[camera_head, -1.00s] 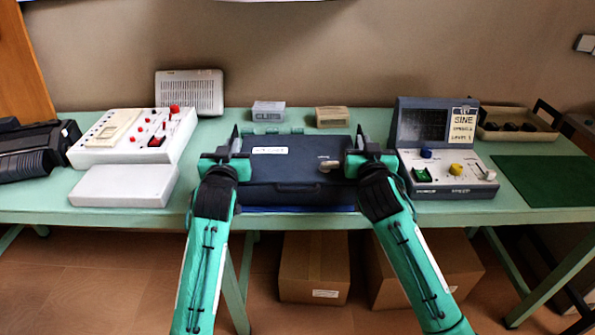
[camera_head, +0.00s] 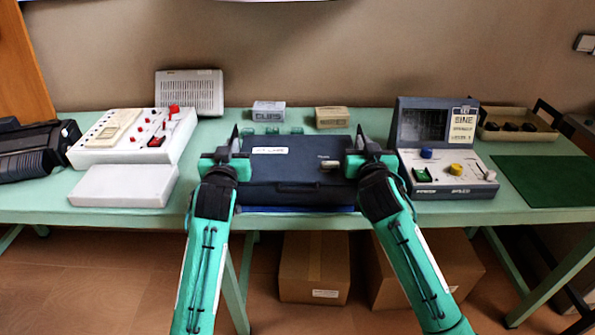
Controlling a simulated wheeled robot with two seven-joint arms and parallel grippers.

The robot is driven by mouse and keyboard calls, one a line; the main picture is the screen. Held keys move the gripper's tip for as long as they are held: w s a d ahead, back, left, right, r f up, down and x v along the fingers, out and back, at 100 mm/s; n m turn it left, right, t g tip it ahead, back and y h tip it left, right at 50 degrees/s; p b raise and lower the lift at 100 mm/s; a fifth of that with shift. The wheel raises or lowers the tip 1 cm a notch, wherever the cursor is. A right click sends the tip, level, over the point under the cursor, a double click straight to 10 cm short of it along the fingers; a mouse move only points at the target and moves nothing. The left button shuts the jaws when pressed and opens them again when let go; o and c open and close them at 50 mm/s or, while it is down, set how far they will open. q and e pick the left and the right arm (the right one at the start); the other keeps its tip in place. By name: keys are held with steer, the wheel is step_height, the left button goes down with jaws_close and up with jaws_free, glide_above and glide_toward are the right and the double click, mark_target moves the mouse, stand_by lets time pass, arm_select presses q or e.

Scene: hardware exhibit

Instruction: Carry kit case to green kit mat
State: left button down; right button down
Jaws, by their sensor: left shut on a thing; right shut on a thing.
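The kit case (camera_head: 297,172) is a dark blue closed case with a white label, in the middle of the table near its front edge. My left gripper (camera_head: 238,152) is shut on its left side and my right gripper (camera_head: 357,152) is shut on its right side. A strip of blue (camera_head: 290,209) shows below the case's front edge; whether the case is just clear of it I cannot tell. The green kit mat (camera_head: 545,180) lies flat and bare at the right end of the table.
A grey instrument with a screen (camera_head: 450,185) stands between the case and the green mat. A tan tray (camera_head: 515,125) sits behind the mat. A white box (camera_head: 125,187) and a control panel (camera_head: 130,140) are at left. Small CLIPS boxes (camera_head: 268,111) stand behind the case.

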arm_select(q)
steer(key=shift+r, duration=0.25)
arm_select(e)
steer(key=shift+r, duration=0.25)
